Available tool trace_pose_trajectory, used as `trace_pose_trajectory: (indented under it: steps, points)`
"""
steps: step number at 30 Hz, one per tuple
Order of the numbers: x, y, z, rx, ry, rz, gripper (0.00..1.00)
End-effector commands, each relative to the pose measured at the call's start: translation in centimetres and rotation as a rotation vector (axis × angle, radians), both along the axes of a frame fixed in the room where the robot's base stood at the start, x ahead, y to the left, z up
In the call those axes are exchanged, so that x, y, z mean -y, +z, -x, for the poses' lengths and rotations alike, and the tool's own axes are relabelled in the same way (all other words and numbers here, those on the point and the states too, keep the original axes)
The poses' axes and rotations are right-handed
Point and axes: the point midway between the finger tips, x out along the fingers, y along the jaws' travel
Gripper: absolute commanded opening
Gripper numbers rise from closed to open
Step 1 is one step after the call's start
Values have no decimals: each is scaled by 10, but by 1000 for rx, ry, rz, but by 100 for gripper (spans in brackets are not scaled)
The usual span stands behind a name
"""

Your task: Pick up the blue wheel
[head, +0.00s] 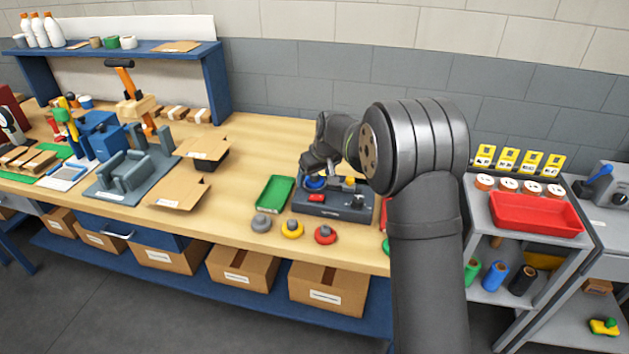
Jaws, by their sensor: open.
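The blue wheel (315,183) sits on the dark grey fixture (328,208) on the wooden bench, toward its back left. My gripper (316,171) is right above the blue wheel and partly covers it. The jaws are small and dark here, and they are open. I cannot tell whether the fingers touch the wheel. A red block and a yellow piece also show on the fixture.
Grey (261,223), yellow (292,228) and red (325,235) wheels lie in front of the fixture. A green tray (275,192) is left of it. My arm hides the bench's right end. A red tray (537,214) sits on the grey cart.

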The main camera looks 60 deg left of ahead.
Motion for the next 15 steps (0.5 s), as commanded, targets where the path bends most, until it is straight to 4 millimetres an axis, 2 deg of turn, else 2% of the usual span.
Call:
trace_pose_trajectory:
  steps: [3,10,12,15]
  points:
    - [0,0,0,0,0,0,76]
    - [0,0,0,0,0,0,31]
    - [0,1,0,0,0,0,24]
    - [0,1,0,0,0,0,24]
